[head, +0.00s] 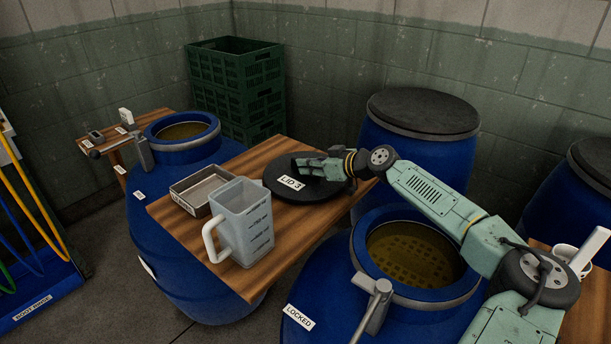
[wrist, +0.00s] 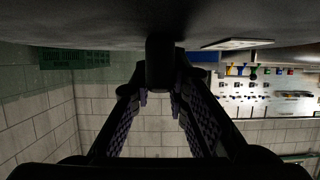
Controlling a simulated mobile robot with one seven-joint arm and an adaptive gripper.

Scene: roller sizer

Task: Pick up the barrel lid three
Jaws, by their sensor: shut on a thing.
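The barrel lid three is a black disc (head: 300,192) with a white "LID 3" label, at the far part of the wooden table (head: 210,240). It lies flat on or just above the tabletop; I cannot tell which. My gripper (head: 308,165) reaches in from the right, low over the lid. In the wrist view the lid's dark underlit face (wrist: 90,25) fills the top. There my gripper's fingers (wrist: 160,98) converge on a dark knob (wrist: 160,65) on the lid and are shut on it. The knob is hidden in the head view.
A measuring jug (head: 243,225) and a metal tray (head: 199,190) stand left of the lid. An open blue barrel (head: 330,275) marked "LOCKED" is below my arm. Another open barrel (head: 150,240) is left, a closed one (head: 415,155) behind. Green crates (head: 232,85) stand at the wall.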

